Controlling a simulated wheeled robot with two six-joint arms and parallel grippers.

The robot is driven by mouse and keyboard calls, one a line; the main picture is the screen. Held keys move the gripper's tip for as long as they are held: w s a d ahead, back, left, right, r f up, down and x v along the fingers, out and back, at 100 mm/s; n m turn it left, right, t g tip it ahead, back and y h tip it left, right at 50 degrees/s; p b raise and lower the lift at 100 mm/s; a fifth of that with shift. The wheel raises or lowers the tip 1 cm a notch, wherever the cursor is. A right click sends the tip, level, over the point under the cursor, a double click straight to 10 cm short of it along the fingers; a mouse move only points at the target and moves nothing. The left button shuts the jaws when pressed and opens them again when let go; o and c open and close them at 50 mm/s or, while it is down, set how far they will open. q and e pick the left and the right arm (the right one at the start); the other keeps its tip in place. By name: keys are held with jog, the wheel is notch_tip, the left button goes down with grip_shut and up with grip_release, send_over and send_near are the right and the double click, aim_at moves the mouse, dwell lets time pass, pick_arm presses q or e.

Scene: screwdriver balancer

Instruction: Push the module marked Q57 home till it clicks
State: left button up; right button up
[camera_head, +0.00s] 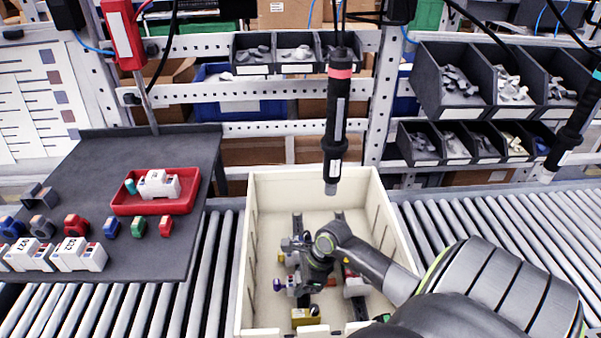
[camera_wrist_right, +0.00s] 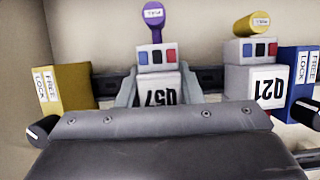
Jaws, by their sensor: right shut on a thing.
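The module marked Q57 (camera_wrist_right: 158,92) is in the middle of the right wrist view, its label upside down. It is pale, with red and blue squares on its top face, and a purple knob (camera_wrist_right: 154,22) shows beyond it. It sits against a dark rail (camera_wrist_right: 102,78); I cannot tell whether it is fully seated. My right gripper (camera_wrist_right: 160,82) is shut on Q57, with a grey finger on each side. In the head view the right gripper (camera_head: 314,278) is low inside the cream bin (camera_head: 250,230) and hides much of the module. My left gripper is not in view.
Module Q21 (camera_wrist_right: 266,84) stands right of Q57. A yellow FREE/LOCK block (camera_wrist_right: 62,88) is at left and a blue one (camera_wrist_right: 300,75) at right. A screwdriver (camera_head: 336,120) hangs above the bin. A dark tray (camera_head: 150,240) with loose parts lies left.

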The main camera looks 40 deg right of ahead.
jog(key=shift+c, duration=0.5)
jog(key=shift+f+b, duration=0.15)
jog(key=shift+b, duration=0.15)
jog(key=o, duration=1.3)
jog(key=shift+f, duration=0.1)
jog(key=shift+c, duration=0.2)
jog(key=shift+s, duration=0.15)
jog(key=v, duration=1.7)
jog(key=shift+r+b, duration=0.3)
jog(key=shift+r, duration=0.15)
